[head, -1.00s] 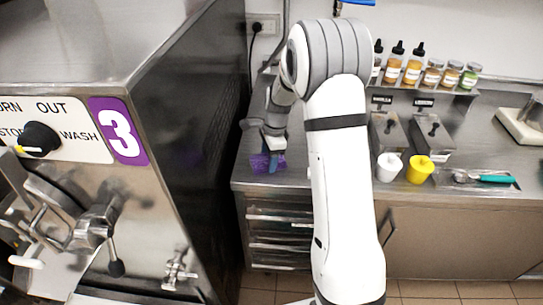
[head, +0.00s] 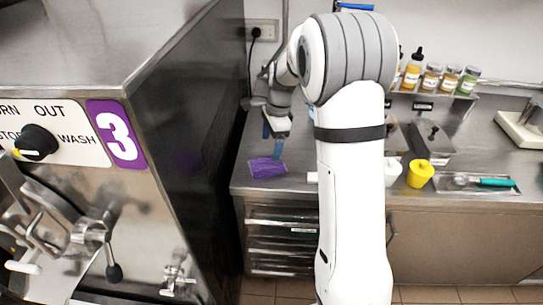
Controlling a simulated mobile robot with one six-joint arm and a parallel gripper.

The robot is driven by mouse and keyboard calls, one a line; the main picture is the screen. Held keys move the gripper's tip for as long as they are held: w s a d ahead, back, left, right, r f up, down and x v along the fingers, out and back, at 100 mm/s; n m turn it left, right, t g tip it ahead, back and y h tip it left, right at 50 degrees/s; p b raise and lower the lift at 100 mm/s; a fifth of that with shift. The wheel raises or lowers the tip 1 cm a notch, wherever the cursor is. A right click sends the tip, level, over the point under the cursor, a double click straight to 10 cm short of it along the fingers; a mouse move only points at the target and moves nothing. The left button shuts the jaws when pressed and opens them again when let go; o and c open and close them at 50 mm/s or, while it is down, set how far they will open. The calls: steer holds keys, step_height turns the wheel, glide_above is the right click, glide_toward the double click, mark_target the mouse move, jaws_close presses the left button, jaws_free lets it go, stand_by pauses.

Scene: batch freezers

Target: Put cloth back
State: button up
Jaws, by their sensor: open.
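A purple cloth (head: 267,168) lies flat on the left end of the steel counter, near its front edge. My gripper (head: 272,146) points down just above the back of the cloth, with blue fingertips. It is open and holds nothing. Whether a fingertip still touches the cloth's back edge is hard to tell.
Batch freezer 3 (head: 126,130) stands close on the left. On the counter (head: 460,215) to the right are a white cup (head: 392,172), a yellow cup (head: 419,173), and a tray with a green-handled tool (head: 495,183). Bottles and jars (head: 432,77) stand on a shelf behind.

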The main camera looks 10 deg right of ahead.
steer(key=s+r+n+t+h, duration=0.1)
steer(key=s+r+n, duration=0.6)
steer(key=s+r, duration=0.5)
steer(key=s+f+n+t, duration=0.2)
steer(key=s+n, duration=0.8)
steer(key=s, duration=0.6)
steer(key=shift+s+a+f+h, duration=0.25)
steer(key=shift+s+f+h, duration=0.05)
steer(key=shift+s+h, duration=0.1)
